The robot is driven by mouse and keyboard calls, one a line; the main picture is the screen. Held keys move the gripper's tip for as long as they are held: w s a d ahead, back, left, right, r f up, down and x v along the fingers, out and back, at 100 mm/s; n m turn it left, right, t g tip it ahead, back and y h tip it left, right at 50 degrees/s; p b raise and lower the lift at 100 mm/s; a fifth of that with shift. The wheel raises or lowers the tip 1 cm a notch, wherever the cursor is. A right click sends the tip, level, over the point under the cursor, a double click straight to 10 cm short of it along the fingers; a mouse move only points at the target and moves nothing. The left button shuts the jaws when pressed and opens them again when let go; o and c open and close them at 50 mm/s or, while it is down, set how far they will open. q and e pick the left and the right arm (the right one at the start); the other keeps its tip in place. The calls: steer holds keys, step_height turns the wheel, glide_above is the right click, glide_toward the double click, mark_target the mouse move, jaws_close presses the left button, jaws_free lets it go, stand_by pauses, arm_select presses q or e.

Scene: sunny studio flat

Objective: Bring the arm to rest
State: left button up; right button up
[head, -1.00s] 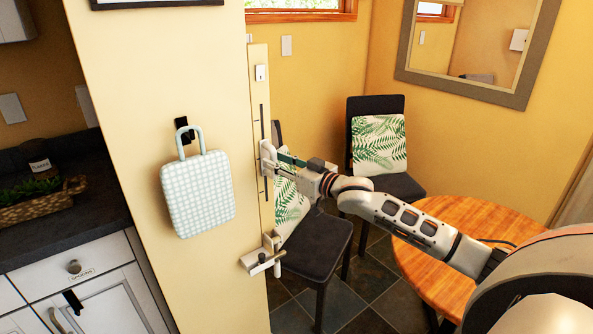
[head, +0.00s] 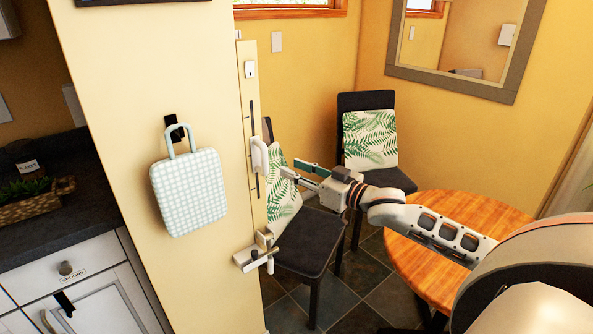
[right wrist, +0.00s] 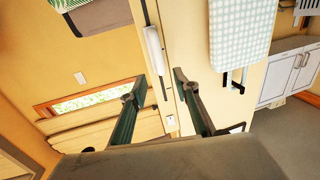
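My right gripper (head: 296,172) is open and empty, with its two fingers apart. It is just right of a white handle (head: 260,157) on a narrow, pale upright board (head: 243,95) with a dark vertical slot. There is a gap between fingertips and handle. In the right wrist view the gripper's fingers (right wrist: 155,86) are spread, and the white handle (right wrist: 153,50) shows beyond them, apart from them. My right arm stretches out over the round table. My left gripper is not in view.
A round wooden table (head: 420,272) stands below my right arm. Dark chairs with leaf-print cushions (head: 370,138) stand behind it. A checked bag (head: 188,192) hangs on the wall to the left. A white latch-like fitting (head: 255,254) sticks out low on the board.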

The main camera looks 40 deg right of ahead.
stand_by(0.4)
steer(key=s+a+f+g, duration=0.1)
steer(key=s+a+f, duration=0.15)
steer(key=f, duration=0.45)
steer(key=s+a+f+g+h, duration=0.1)
steer(key=s+a+f, duration=0.15)
steer(key=f, duration=0.45)
steer(key=s+a+f+g, duration=0.1)
steer(key=s+a+f, duration=0.1)
steer(key=s+f, duration=0.35)
steer(key=s+a+f+g, duration=0.1)
steer(key=s+a+f, duration=0.6)
steer(key=s+f, duration=0.1)
steer(key=s+a+f+n+g+h, duration=0.1)
steer(key=s+a+f+g, duration=0.1)
steer(key=s+a+f, duration=0.5)
step_height(320, 180, down, 4)
steer(key=shift+s+r+g, duration=0.1)
steer(key=shift+s+g, duration=0.2)
steer(key=shift+s, duration=0.55)
